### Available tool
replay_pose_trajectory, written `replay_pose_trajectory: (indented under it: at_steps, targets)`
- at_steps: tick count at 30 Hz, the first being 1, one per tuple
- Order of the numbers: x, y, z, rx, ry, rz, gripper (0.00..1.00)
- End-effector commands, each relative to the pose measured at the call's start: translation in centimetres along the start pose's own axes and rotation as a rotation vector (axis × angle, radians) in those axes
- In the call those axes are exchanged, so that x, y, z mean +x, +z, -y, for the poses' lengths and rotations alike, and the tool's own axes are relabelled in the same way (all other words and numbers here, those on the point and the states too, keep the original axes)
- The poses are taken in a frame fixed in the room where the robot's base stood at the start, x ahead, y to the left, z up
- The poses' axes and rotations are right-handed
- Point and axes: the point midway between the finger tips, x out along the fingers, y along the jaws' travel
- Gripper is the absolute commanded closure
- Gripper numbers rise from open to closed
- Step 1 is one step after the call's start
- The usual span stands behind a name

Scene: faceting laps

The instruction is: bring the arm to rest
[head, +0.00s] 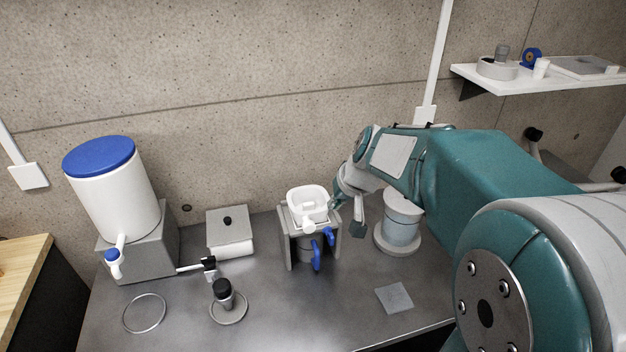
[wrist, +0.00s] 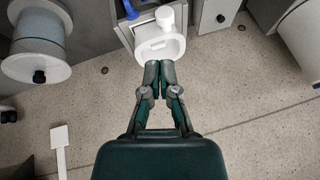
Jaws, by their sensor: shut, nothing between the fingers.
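My arm (head: 480,165) reaches in from the right above the grey bench. My gripper (head: 334,203) is beside the white square-topped container on the grey stand. In the wrist view my gripper (wrist: 159,66) is shut and empty, its fingertips together. They overlap the edge of the white container (wrist: 165,46) in that view; I cannot tell whether they touch it. In the head view the white container (head: 307,196) sits upright on the grey stand (head: 285,245), which has blue handles (head: 317,256) at its front.
A white drum with a blue lid (head: 100,190) stands on a grey block at the left. A round canister (head: 402,230) stands close right of my gripper. A grey box (head: 229,228), a ring (head: 144,313) and a black-topped post (head: 223,291) are on the bench (head: 290,320). A shelf (head: 520,83) is upper right.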

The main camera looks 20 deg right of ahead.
Motion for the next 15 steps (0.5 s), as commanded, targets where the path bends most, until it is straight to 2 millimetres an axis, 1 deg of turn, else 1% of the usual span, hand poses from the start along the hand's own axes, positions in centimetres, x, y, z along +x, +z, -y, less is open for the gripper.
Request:
replay_pose_trajectory:
  at_steps: [4,7,11,15]
  targets:
    - [-0.3,0.2,0.2,-0.004,0.001,-0.001,1.00]
    - [-1.5,1.3,0.9,-0.022,0.008,-0.002,1.00]
    - [-3.9,3.7,2.2,-0.057,0.028,-0.004,1.00]
    - [-6.2,6.8,3.2,-0.091,0.055,-0.008,1.00]
